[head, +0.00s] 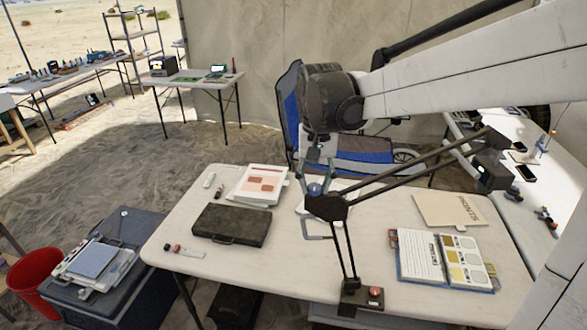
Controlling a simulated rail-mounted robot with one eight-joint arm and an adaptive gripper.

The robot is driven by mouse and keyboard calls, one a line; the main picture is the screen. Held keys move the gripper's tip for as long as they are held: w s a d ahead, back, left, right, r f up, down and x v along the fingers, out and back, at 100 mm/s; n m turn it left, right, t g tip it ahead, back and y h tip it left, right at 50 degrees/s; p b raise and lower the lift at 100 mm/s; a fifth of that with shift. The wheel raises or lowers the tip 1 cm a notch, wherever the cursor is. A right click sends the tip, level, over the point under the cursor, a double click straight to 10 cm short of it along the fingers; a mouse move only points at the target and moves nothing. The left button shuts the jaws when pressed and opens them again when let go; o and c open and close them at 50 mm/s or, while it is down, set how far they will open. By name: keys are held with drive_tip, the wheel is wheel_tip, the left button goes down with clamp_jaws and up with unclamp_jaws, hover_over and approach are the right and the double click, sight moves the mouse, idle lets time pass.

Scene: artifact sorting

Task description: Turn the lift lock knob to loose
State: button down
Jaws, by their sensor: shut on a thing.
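A black jointed lamp stand (346,250) stands at the front of the white table. A round blue knob (314,188) shows at its black elbow joint, and a red knob (375,292) sits on its base. I see no readable label saying which one is the lift lock knob. My gripper (315,186) reaches down from above with its fingers on either side of the blue knob and is shut on it. The knob's turn position is too small to read, and the elbow hides part of the contact.
The white table (160,240) holds a dark case (232,225), papers (258,186), a folder (448,209) and an open sample book (445,258). The lamp's arms stretch right to its head (492,176). A blue chair (290,105) stands behind. A red bucket (35,275) is left.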

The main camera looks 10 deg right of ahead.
sight(315, 187)
drive_tip(key=shift+n+b, duration=0.45)
drive_tip(key=shift+n, duration=0.85)
drive_tip(key=c, duration=1.4)
unclamp_jaws()
wheel_tip(315, 187, up, 12)
